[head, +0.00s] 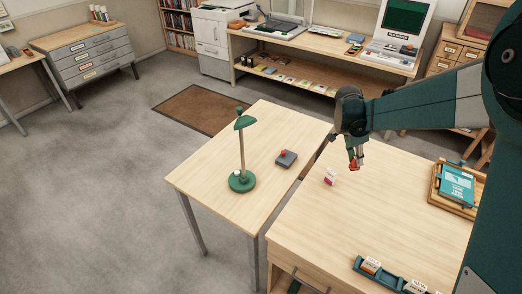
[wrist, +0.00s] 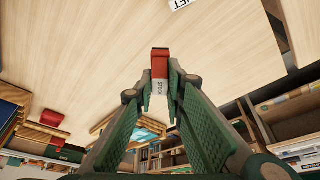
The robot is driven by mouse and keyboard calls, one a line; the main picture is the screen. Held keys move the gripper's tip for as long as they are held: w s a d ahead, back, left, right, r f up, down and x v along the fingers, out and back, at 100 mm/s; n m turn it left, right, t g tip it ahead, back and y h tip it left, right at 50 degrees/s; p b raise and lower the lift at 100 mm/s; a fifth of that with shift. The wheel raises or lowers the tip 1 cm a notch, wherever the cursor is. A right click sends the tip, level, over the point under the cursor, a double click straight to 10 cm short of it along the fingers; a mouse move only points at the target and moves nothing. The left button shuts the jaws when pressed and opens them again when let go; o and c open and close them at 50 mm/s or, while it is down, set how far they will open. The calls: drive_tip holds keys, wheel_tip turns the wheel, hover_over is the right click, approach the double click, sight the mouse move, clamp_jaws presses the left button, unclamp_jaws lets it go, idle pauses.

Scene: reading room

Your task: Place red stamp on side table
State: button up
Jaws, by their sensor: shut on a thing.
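The red stamp (wrist: 160,66), a small red block with a white lettered label, sits between the fingertips of my gripper (wrist: 160,90) in the wrist view. In the head view my gripper (head: 354,155) is shut on it, above the larger desk (head: 400,205). The red stamp there shows as a small red piece (head: 354,165) at the fingertips. The table with the green lamp, which looks like the side table (head: 205,170), stands to the left of the desk.
A green rack (head: 390,278) and a wooden tray (head: 458,188) are also there. The lamp table's front is clear.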

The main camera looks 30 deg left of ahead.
drive_tip(key=s+a+r+n+t+y+b, duration=0.1)
drive_tip(key=s+a+n, duration=0.2)
drive_tip(key=a, duration=1.1)
drive_tip(key=s+a+n+y, duration=0.1)
drive_tip(key=s+a+n, duration=0.25)
drive_tip(key=a, duration=1.15)
drive_tip(key=s+a+r+n+t+y+b, duration=0.1)
drive_tip(key=s+a+n, duration=0.15)
drive_tip(key=a, duration=1.15)
drive_tip(key=s+a+f, duration=0.1)
drive_tip(key=s+a, duration=0.2)
drive_tip(key=s, duration=0.5)
drive_tip(key=s+a+f+b, duration=0.1)
drive_tip(key=s+a, duration=0.3)
drive_tip(key=s, duration=0.4)
drive_tip(key=s+a+f, duration=0.1)
drive_tip(key=s+a, duration=0.3)
drive_tip(key=s, duration=0.4)
drive_tip(key=shift+n, duration=0.3)
drive_tip(key=shift+s+f, duration=0.1)
wheel_tip(320, 180, down, 6)
drive_tip(key=b, duration=0.1)
drive_tip(key=shift+b, duration=0.3)
drive_tip(key=shift+f, duration=0.2)
drive_tip(key=shift+f+b, duration=0.4)
drive_tip(key=shift+f, duration=1.35)
drive_tip(key=shift+f, duration=0.15)
